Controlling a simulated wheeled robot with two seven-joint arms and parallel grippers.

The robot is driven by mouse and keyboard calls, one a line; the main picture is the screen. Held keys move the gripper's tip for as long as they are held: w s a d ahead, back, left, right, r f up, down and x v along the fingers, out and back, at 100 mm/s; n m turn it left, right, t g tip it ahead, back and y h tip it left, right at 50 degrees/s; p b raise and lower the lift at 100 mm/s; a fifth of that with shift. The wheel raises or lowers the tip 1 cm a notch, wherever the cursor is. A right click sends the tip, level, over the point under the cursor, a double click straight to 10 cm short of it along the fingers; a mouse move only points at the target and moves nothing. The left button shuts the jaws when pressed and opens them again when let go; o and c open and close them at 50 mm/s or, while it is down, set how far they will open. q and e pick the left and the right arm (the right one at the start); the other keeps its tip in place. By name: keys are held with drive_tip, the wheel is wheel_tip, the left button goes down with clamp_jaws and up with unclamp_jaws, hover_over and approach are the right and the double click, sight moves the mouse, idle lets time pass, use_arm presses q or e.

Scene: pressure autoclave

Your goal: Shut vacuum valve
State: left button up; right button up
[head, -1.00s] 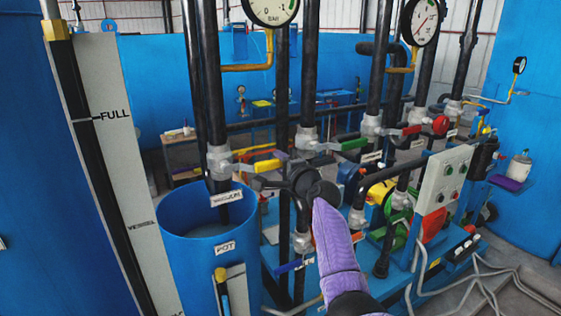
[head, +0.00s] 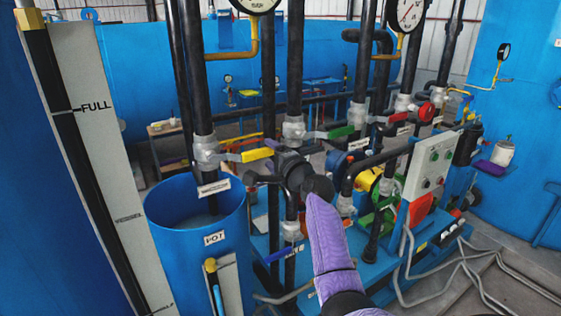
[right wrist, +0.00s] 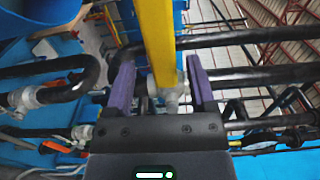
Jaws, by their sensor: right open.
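The vacuum valve (head: 205,150) is a grey body on the dark vertical pipe above the blue pot, with a VACUUM label (head: 213,187) below it. Its yellow handle (head: 255,155) points sideways to the right, across the pipe. My right gripper (head: 272,147) is at the free end of this handle; my purple and black arm reaches up from below. In the right wrist view my right gripper (right wrist: 161,75) is open, with its purple fingers on either side of the yellow handle (right wrist: 154,38). Contact cannot be told. My left gripper is out of view.
The blue pot (head: 160,205) stands below the valve. A green-handled valve (head: 294,130) and a red-handled valve (head: 360,115) are on pipes to the right. A grey control box (head: 432,165) stands further right. Pipes crowd the space around my gripper.

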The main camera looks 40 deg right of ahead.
drive_tip(key=v, duration=0.8)
